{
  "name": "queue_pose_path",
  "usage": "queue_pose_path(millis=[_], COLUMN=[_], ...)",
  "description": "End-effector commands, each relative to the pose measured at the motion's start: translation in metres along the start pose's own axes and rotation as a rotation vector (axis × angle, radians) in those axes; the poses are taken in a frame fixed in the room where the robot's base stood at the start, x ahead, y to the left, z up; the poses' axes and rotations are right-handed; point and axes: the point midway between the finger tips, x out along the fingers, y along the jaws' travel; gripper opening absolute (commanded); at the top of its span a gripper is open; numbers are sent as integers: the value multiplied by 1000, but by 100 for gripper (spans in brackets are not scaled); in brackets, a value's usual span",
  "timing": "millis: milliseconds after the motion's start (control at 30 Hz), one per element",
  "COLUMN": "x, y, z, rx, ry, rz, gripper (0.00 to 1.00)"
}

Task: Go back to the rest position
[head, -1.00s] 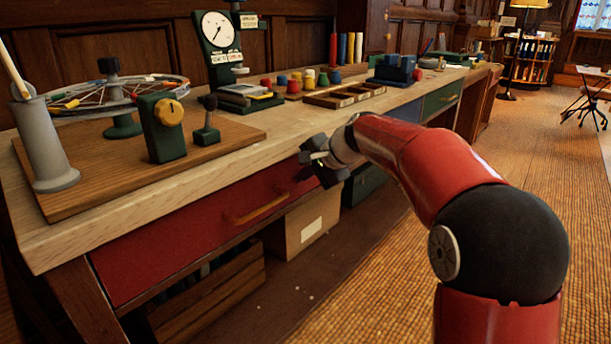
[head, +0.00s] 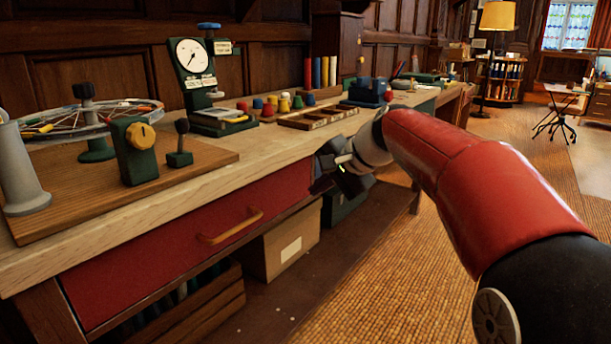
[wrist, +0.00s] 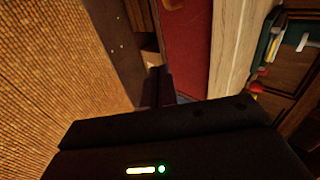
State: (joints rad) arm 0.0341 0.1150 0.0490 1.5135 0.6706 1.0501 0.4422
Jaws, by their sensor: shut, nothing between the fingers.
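My gripper (head: 340,172) is dark and hangs in front of the workbench's front edge in the head view, just right of the red drawer (head: 165,243). It is shut with nothing in it, apart from the bench. In the wrist view the dark gripper body fills the bottom, with the red drawer front (wrist: 186,50) and pale bench edge (wrist: 232,45) beyond it. My red arm reaches in from the right.
The workbench (head: 262,148) carries a wheel (head: 135,106) on a board, a dial gauge (head: 191,57), coloured spools and a divided wooden tray (head: 318,117). A cardboard box (head: 283,243) sits on the shelf below. The woven floor (head: 400,285) right of the bench is clear.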

Motion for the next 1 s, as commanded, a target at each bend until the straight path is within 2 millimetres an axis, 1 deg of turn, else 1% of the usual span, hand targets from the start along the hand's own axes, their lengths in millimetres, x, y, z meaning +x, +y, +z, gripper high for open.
queue_pose_path(millis=[33, 67, 167, 200, 267, 300, 367, 400, 467, 500, 600, 700, 800, 1000], x=[-10, -16, -38, -47, -60, -68, -77, -83, -89, -92, -96, -98, -98, -98], y=[9, 18, 56, 75, 104, 125, 156, 177, 206, 224, 260, 283, 293, 294], z=[11, 18, 48, 61, 80, 93, 110, 122, 137, 146, 163, 172, 177, 177], rx=[-34, -59, -170, -221, -300, -352, -429, -479, -548, -591, -679, -735, -760, -761], ry=[17, 28, 73, 90, 113, 126, 143, 151, 160, 164, 167, 167, 165, 165], rz=[23, 43, 130, 170, 230, 272, 331, 369, 421, 454, 518, 558, 577, 578], gripper=[0, 0, 0, 0, 0, 0, 0, 0, 0, 0, 0, 0, 0, 0])
